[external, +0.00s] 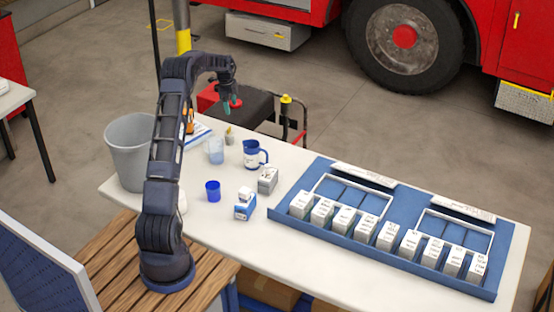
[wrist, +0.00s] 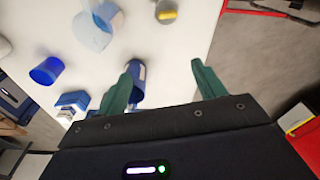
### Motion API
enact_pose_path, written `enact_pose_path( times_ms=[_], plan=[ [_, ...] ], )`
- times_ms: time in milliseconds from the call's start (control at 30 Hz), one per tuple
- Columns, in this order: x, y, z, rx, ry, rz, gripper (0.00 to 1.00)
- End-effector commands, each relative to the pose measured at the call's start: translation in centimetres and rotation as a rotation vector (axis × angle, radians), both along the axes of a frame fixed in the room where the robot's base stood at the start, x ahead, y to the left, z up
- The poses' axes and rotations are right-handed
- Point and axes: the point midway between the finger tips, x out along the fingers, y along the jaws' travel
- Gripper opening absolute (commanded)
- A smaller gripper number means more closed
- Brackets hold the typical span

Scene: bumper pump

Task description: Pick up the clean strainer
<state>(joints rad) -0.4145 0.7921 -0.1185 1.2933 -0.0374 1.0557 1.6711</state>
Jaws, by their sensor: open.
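I cannot tell for sure which object is the clean strainer. Two candidates stand near the table's far edge: a translucent light-blue cup-like vessel (external: 215,151) and a small grey piece with a yellow end (external: 229,136). In the wrist view the light-blue vessel (wrist: 90,36) is at the upper left, blurred, and the grey-yellow piece (wrist: 166,13) is at the top. My gripper (external: 228,105) hangs above the far edge side of the table. In the wrist view my gripper (wrist: 164,67) is open, with nothing between its green fingers.
A blue-and-white jug (external: 252,155), a dark-blue cup (external: 213,191) and small boxes (external: 268,181) stand on the white table (external: 150,188). A blue rack (external: 345,240) with several white boxes fills the right. A grey bin (external: 127,150) stands at the left.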

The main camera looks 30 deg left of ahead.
Motion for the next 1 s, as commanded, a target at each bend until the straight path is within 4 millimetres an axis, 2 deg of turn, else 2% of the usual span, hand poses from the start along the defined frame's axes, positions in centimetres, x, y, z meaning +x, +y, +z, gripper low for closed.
enact_pose_path(
  times_ms=[33, 100, 300, 567, 833, 1000],
  plan=[
    [0.5, 1.1, -2.0, -0.007, 0.005, -0.019, 0.69],
    [1.1, 2.1, -4.0, -0.015, 0.007, -0.052, 0.69],
    [2.1, 4.3, -7.9, -0.031, 0.007, -0.114, 0.69],
    [2.3, 4.7, -9.8, -0.036, 0.009, -0.134, 0.69],
    [2.3, 4.0, -13.4, -0.038, 0.009, -0.132, 0.69],
    [2.4, 3.9, -14.6, -0.036, 0.007, -0.132, 0.69]
  ],
)
